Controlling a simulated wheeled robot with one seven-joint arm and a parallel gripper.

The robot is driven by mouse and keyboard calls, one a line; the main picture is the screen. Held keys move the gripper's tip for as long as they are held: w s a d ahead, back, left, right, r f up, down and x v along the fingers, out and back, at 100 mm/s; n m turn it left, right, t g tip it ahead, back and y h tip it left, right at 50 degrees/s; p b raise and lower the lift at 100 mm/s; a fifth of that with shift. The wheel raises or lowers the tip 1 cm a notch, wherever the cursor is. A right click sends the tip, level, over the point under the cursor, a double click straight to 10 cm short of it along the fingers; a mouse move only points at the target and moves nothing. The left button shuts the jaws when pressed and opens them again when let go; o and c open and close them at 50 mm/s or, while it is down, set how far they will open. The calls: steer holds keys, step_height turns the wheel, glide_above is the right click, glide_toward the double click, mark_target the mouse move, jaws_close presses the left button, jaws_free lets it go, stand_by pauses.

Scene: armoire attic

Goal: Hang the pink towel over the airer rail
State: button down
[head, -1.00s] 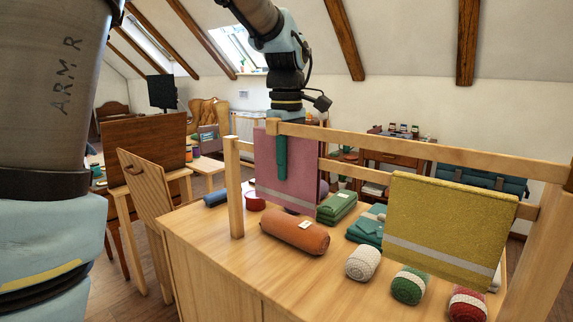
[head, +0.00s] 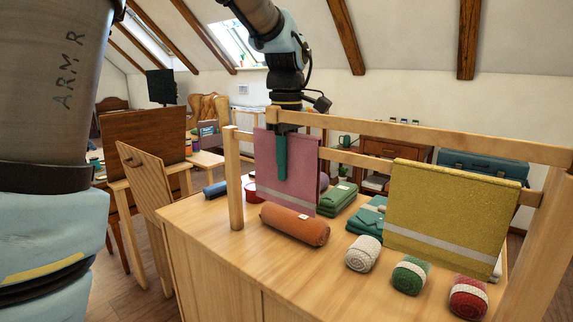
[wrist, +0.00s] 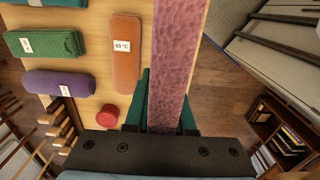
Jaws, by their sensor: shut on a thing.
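The pink towel (head: 302,168) hangs upright from my gripper (head: 281,170), with a grey band near its bottom. One teal finger lies flat against its near face. In the wrist view, the towel (wrist: 178,55) runs as a long strip between both fingers of my gripper (wrist: 167,98). The wooden airer has an upper rail (head: 400,134) and a lower rail (head: 345,157). The upper rail crosses in front of my gripper; the towel's top edge is just below it. The towel hides part of the lower rail. I cannot tell whether it touches that rail.
A yellow towel (head: 450,210) hangs on the airer to the right. An orange rolled towel (head: 295,225), green folded towels (head: 338,200) and several small rolls lie on the wooden cabinet top (head: 215,225) below. A post (head: 236,190) stands at the airer's left.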

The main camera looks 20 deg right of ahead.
steer(key=shift+f, duration=0.55)
steer(key=c, duration=0.7)
jaws_free()
steer(key=shift+r, duration=0.1)
step_height(320, 180, up, 11)
steer(key=shift+f, duration=0.2)
